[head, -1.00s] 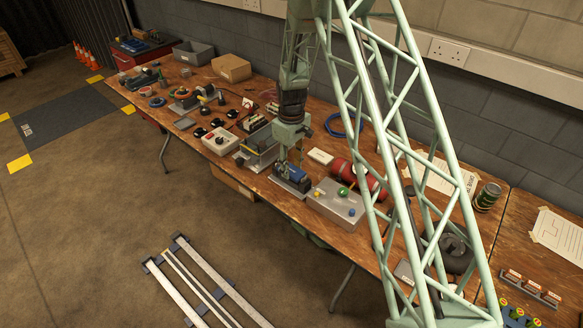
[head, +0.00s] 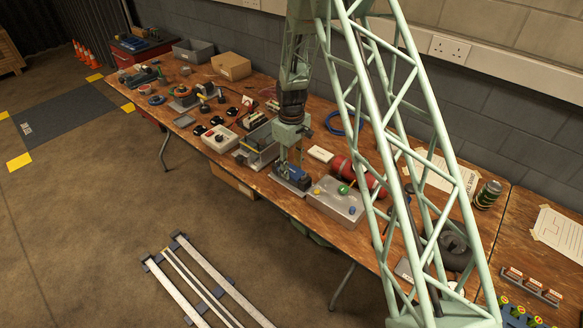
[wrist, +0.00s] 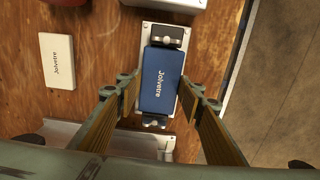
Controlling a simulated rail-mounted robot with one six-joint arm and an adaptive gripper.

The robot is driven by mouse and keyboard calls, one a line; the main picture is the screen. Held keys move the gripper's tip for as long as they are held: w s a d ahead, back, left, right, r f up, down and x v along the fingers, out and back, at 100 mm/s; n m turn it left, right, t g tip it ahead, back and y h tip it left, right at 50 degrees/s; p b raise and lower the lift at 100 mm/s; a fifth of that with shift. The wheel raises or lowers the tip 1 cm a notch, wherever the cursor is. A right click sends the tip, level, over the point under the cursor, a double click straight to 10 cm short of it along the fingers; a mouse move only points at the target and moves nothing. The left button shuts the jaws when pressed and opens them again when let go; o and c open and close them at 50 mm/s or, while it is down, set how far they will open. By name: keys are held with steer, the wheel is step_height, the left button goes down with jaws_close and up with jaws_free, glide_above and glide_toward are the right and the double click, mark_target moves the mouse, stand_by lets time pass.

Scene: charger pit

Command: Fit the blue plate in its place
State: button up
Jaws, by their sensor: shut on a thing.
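The blue plate (wrist: 162,78), lettered "Jolvetre", lies between my two finger pads in the wrist view. It sits over a pale metal base (wrist: 147,34) with a dark clamp (wrist: 165,36) at its far end and another (wrist: 154,121) at its near end. My gripper (wrist: 159,93) is shut on the plate by its long sides. In the head view my gripper (head: 290,160) points down at the bench, and the blue plate (head: 296,171) shows small below it. Whether the plate rests fully flat on the base cannot be told.
A white block (wrist: 57,61) with the same lettering lies on the bench, left of the plate. A grey box with coloured knobs (head: 337,202) stands close to the right in the head view. A red cylinder (head: 342,166) lies behind. The bench's front edge (wrist: 237,55) is near.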

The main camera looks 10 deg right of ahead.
mark_target(292, 170)
steer(key=shift+f, duration=0.1)
steer(key=o, duration=1)
steer(key=shift+c, duration=0.2)
step_height(292, 170, up, 12)
stand_by(0.8)
